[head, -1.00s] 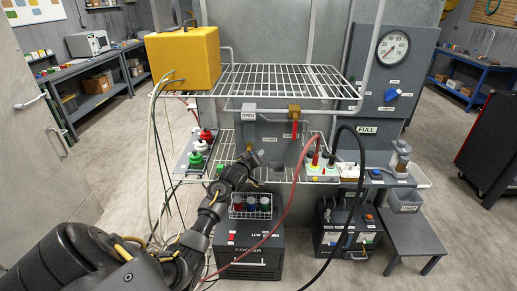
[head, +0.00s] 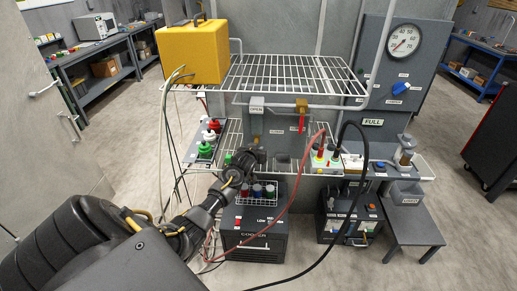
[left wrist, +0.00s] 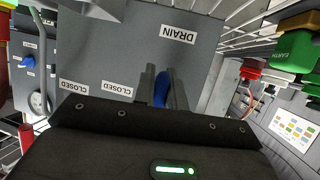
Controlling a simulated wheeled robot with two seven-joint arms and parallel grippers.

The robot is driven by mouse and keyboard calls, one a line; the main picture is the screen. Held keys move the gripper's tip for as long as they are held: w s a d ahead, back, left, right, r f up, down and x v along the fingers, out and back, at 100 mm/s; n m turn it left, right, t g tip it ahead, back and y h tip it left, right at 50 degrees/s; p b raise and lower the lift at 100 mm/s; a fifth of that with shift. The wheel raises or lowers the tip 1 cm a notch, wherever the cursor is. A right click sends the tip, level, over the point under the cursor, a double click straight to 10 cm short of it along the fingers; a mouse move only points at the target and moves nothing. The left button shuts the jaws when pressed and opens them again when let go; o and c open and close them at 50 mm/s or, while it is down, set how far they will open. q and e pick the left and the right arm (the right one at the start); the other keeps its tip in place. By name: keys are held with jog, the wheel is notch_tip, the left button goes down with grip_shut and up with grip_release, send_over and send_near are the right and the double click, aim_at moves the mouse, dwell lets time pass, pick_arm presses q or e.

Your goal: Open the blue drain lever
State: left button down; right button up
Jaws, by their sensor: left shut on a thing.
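The blue drain lever (left wrist: 161,88) shows in the left wrist view, between the two fingers of my left gripper (left wrist: 163,88), which is shut on it. The lever stands near a white DRAIN label (left wrist: 178,34) on a grey panel (left wrist: 110,45); two CLOSED labels (left wrist: 118,89) are beside it. In the head view my left gripper (head: 258,153) is at the front of the grey panel, below the OPEN label, and hides the blue lever. My right gripper is not in view.
A red-handled valve (head: 302,114) is right of the OPEN label (head: 256,111). A wire shelf (head: 290,78) with a yellow box (head: 192,52) is above. Coloured connectors (head: 208,138) stand left; a red hose (head: 288,195) hangs in front. A bottle rack (head: 258,194) and cooler (head: 252,228) are below.

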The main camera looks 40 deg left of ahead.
pick_arm(q)
jog(key=shift+s+a+f, duration=0.1)
jog(key=shift+s+f, duration=0.05)
dwell(0.4)
jog(key=c, duration=1.5)
grip_release()
jog(key=shift+o, duration=0.2)
jog(key=shift+s+d+r, duration=0.25)
jog(key=shift+s, duration=0.15)
jog(key=b+v, duration=0.2)
jog(key=v, duration=0.7)
jog(key=shift+s+r, duration=0.25)
jog(key=shift+d, duration=0.15)
